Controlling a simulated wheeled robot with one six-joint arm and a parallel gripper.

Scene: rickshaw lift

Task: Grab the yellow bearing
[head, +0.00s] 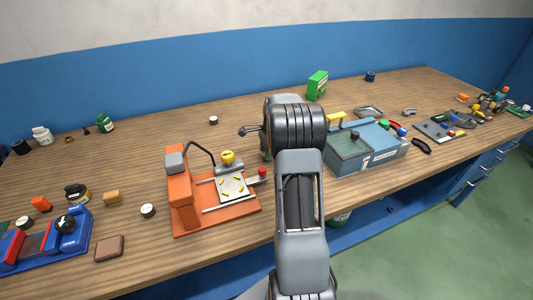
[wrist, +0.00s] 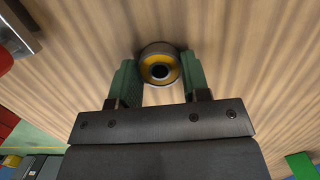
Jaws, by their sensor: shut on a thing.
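The yellow bearing (wrist: 160,67) is a small ring with a yellow face, a dark centre hole and a greyish outer rim. It shows at the top middle of the wrist view. My gripper (wrist: 158,74) has its two green fingers on either side of the bearing and is shut on it. I cannot tell whether the bearing touches the table or is raised. In the head view my own arm hides the bearing and most of the gripper, above the wooden workbench (head: 135,165).
An orange machine (head: 182,205) with a plate and red knob stands left of my arm. A blue-grey box-like device (head: 370,150) stands to the right. A green box (head: 317,85) is at the back. Blue tools and small parts lie at far left.

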